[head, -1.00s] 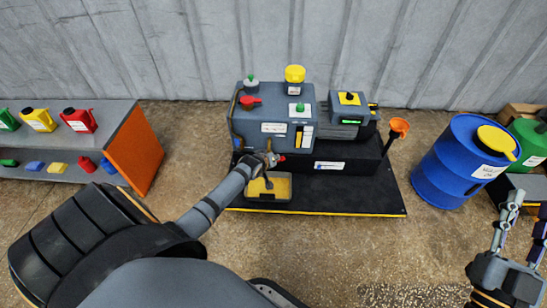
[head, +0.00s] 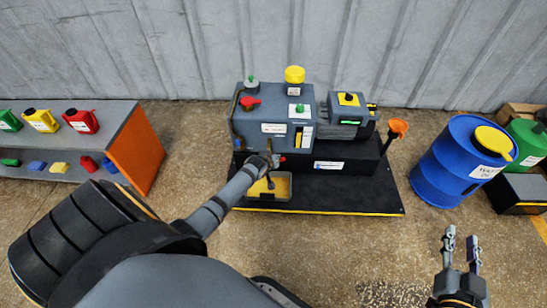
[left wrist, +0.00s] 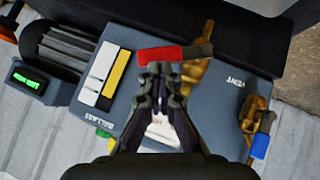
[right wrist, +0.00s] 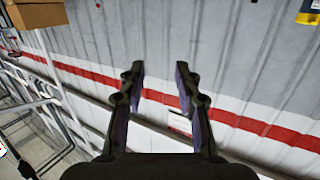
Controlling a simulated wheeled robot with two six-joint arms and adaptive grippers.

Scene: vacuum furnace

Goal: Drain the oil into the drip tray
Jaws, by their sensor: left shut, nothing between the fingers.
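The grey pump housing (head: 255,118) stands on a black base. A red-handled brass drain valve (left wrist: 196,72) is low on its front face. In the left wrist view the red handle (left wrist: 166,54) lies across just beyond the fingertips of my left gripper (left wrist: 162,68); contact is unclear. That gripper (head: 272,160) is shut and empty at the valve, partly hiding it in the head view. The drip tray (head: 287,188), with a yellowish inside, sits directly below. Any oil flow is not discernible. My right gripper (head: 461,238) is open and empty at the lower right, far from the pump.
A yellow-and-white sight gauge (left wrist: 115,76) is on the housing. A shelf (head: 125,130) with coloured cans is at left. The floor in front is clear.

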